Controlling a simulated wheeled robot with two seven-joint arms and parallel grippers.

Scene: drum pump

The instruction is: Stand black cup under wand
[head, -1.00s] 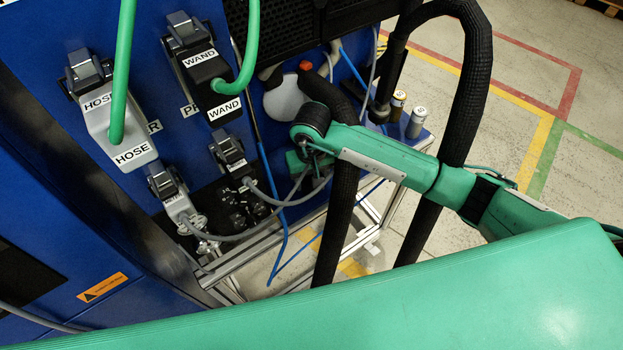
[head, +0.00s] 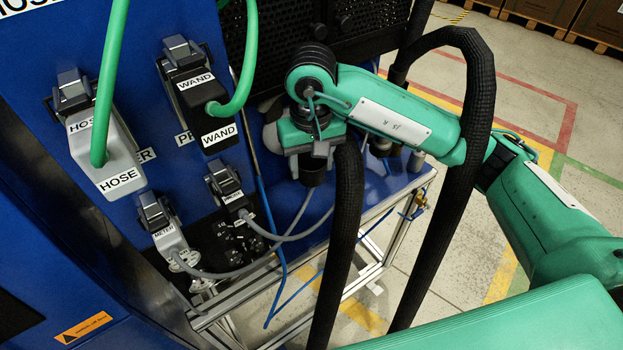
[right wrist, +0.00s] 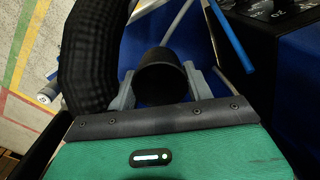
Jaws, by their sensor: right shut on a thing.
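The black cup (head: 312,172) is held upright or nearly so below my right gripper (head: 316,152), above the blue table. In the right wrist view the dark cup (right wrist: 161,76) sits between the two grey fingers of my right gripper (right wrist: 161,88), which are shut on its sides. The black connector labelled WAND (head: 207,108), with a green hose, is on the blue panel left of the gripper. The free end of the wand cannot be made out. My left gripper is out of view.
A thick black corrugated hose (head: 343,240) hangs close to the right of the gripper and cup. Small cylinders (head: 416,160) stand on the blue table (head: 375,199). Grey cables run from the panel to the left of the cup. A grey HOSE connector (head: 103,155) is at far left.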

